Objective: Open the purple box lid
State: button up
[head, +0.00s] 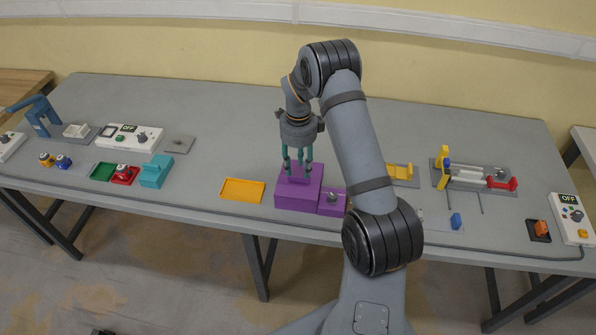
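The purple box (290,202) stands near the front edge of the table, in the middle of the head view. A smaller purple block (330,209) with a grey knob adjoins its right side. My gripper (297,171) points down over the top of the purple box. Its two green fingers are apart, with their tips at the lid. A raised purple part of the lid (300,176) shows at the fingertips. I cannot tell whether the fingers press on it. The lid looks closed.
An orange tray (242,190) lies left of the purple box. A teal box (156,171), a red box (125,175) and a green tray (103,171) are farther left. My arm hides part of the table right of the box. Table behind the box is mostly clear.

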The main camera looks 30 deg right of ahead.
aim_at(297, 176)
jog(key=shift+w+a+f+p, duration=0.15)
jog(key=shift+f+p, duration=0.35)
jog(key=shift+f, duration=1.55)
jog(key=shift+c, duration=0.3)
grip_shut()
